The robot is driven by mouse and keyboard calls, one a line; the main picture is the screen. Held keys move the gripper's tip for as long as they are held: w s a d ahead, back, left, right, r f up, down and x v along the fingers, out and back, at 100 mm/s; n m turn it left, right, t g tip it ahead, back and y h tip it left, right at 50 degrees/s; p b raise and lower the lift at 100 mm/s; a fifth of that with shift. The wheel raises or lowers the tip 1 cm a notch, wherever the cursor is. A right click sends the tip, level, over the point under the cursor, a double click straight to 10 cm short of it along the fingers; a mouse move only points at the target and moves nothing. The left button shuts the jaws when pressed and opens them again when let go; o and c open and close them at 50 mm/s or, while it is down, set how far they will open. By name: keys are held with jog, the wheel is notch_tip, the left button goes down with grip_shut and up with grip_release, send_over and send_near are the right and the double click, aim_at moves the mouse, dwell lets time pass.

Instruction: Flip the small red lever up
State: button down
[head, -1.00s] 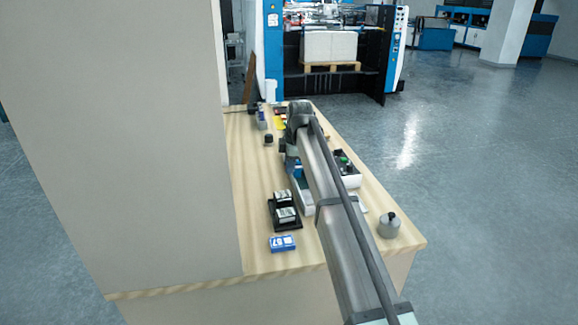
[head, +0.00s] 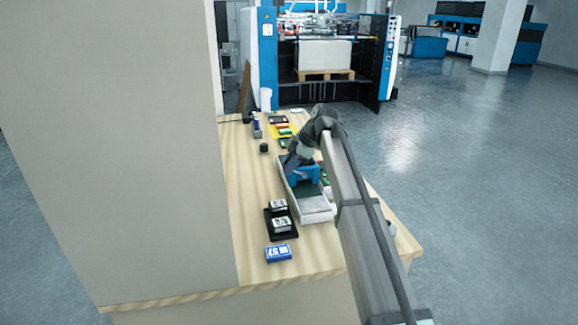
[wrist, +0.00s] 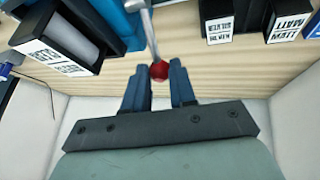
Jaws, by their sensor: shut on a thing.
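The small red lever shows in the wrist view as a red ball knob (wrist: 159,71) on a thin metal rod, which runs up the picture from the knob. My gripper (wrist: 159,70) has its two blue fingers on either side of the knob, shut on it at the fingertips. In the head view my gripper (head: 291,162) is at the blue device (head: 304,174) on a white-edged base (head: 318,208). The arm hides part of that device, and the lever cannot be made out there.
In the wrist view a labelled box with a roll (wrist: 62,50) is at the left, and black labelled boxes (wrist: 222,18) are at the upper right. In the head view a black holder (head: 281,222) and a blue box (head: 278,253) stand on the table's (head: 240,190) near part.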

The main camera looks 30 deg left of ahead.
jog(key=shift+w+d, duration=0.15)
jog(key=shift+w, duration=0.1)
jog(key=c, duration=1.3)
grip_release()
jog(key=o, duration=0.4)
jog(key=shift+s, duration=0.1)
jog(key=shift+r, duration=0.15)
jog(key=v, duration=1.3)
jog(key=shift+d+r, duration=0.15)
jog(key=shift+r, duration=0.05)
